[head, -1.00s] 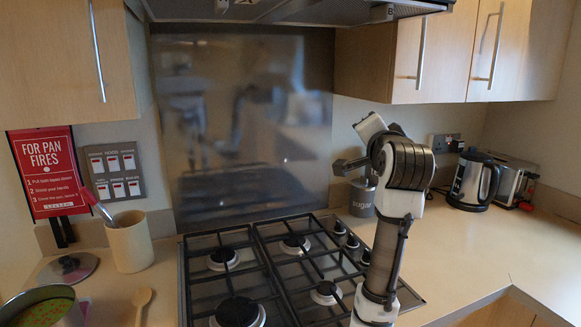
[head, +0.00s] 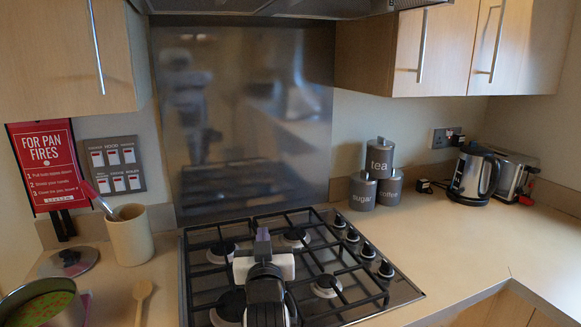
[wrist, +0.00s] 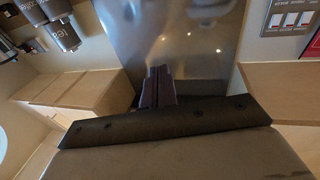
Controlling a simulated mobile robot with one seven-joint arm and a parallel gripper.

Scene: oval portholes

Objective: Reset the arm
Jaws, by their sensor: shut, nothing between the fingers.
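My gripper (head: 262,234) is low in the head view, in front of the hob and covering part of its front burners. It points away from me toward the metal splashback. In the wrist view the fingers (wrist: 158,88) are together with nothing between them, in front of the splashback (wrist: 170,35). That view looks upside down, with the canisters (wrist: 57,25) at its upper left. My arm's lower links run down out of the head picture.
The gas hob (head: 345,300) lies under my arm. Canisters (head: 379,158), a kettle (head: 473,175) and a toaster (head: 513,178) stand at right. Overhead are wall cupboards (head: 440,50) and a hood (head: 290,8).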

